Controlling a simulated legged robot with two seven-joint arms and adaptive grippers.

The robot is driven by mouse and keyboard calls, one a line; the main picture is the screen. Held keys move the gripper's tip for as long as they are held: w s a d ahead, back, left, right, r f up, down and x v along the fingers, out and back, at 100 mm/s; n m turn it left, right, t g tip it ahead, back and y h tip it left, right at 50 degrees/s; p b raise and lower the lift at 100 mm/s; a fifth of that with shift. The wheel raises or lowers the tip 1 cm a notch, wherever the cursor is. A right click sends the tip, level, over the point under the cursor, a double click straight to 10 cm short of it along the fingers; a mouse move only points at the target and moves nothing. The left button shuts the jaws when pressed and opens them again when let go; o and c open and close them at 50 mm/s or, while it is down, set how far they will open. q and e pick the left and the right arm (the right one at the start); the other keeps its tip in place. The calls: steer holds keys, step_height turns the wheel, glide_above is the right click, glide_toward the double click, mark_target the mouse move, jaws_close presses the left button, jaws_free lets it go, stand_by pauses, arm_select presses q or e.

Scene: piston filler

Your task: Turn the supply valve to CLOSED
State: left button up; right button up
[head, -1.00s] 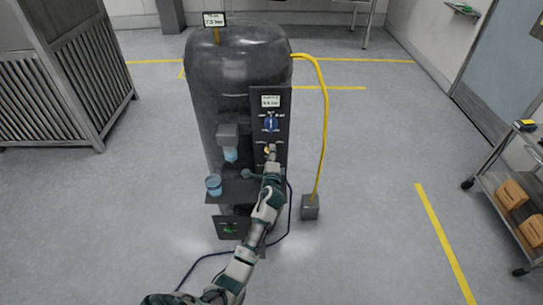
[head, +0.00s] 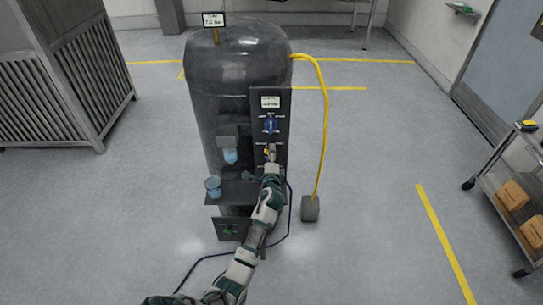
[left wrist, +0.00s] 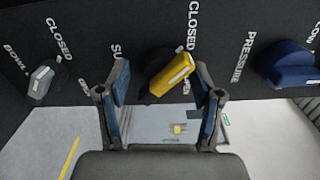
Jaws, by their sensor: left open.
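The supply valve's yellow handle (left wrist: 172,76) sits on the black panel (left wrist: 225,55), in the left wrist view. It is tilted, with a CLOSED label near its upper end and a partly hidden OPEN label below it. My left gripper (left wrist: 161,88) is open, with one finger on each side of the handle and gaps between; I cannot tell any touch. In the head view the left gripper (head: 271,155) is at the panel front, and the yellow handle (head: 267,153) shows beside it, partly hidden. My right gripper is not in view.
A grey knob (left wrist: 41,80) and a blue pressure knob (left wrist: 289,65) flank the handle. The dark tank (head: 235,70) stands behind the panel. A blue cup (head: 213,187) stands on the shelf left of my arm. A yellow hose (head: 324,110) runs down to a grey block (head: 310,208).

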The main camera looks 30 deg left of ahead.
arm_select(q)
steer(key=v, duration=1.2)
steer(key=shift+w+f, duration=0.1)
